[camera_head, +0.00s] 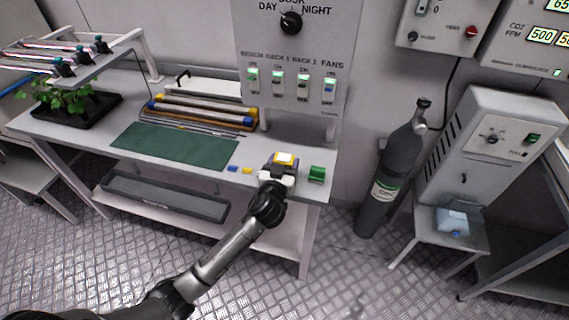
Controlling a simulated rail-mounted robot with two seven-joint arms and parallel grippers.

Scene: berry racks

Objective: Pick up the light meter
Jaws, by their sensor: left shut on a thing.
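The light meter (285,158), a small yellow block with a white top face, is at the right end of the workbench, near its front edge. My left gripper (279,174) reaches up from below and is shut on it. The fingers partly hide its lower side. I cannot tell whether it still touches the bench top. My right gripper is not in view.
A green block (317,174) sits close on the right. Small blue (232,168) and yellow (247,170) pieces and a green mat (175,146) lie to the left. A switch panel (294,60) stands behind. A grey gas cylinder (391,180) stands right of the bench.

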